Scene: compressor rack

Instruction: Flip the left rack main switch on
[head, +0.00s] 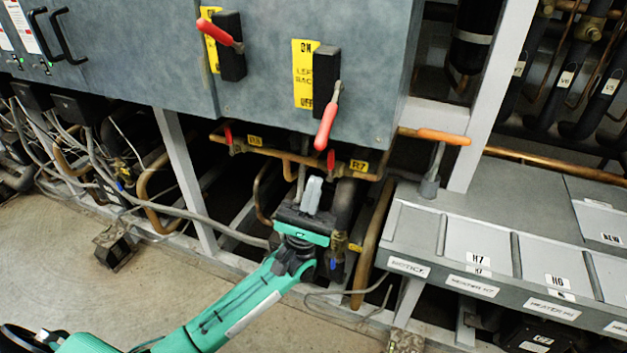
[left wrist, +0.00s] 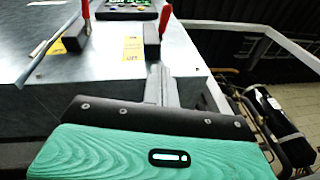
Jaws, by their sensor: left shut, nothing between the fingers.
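The left rack main switch is a black box (head: 326,72) with a red lever (head: 327,116) on the grey cabinet front. Its lever points down, toward the lower end of the yellow label (head: 304,74), which reads "LEFT RACK" with ON at top and OFF at bottom. The box also shows in the left wrist view (left wrist: 152,36), with its red lever (left wrist: 164,20). My left gripper (head: 312,188) is shut and empty, below the lever and apart from it in the head view. Its grey fingers (left wrist: 160,78) point toward the switch. My right gripper is in neither view.
A second switch with a red lever (head: 215,34) sits to the left on the cabinet. Copper pipes (head: 280,152) with red-handled valves run under the cabinet. An orange-handled lever (head: 443,136) and a grey bench (head: 420,225) stand to the right. Open floor lies at lower left.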

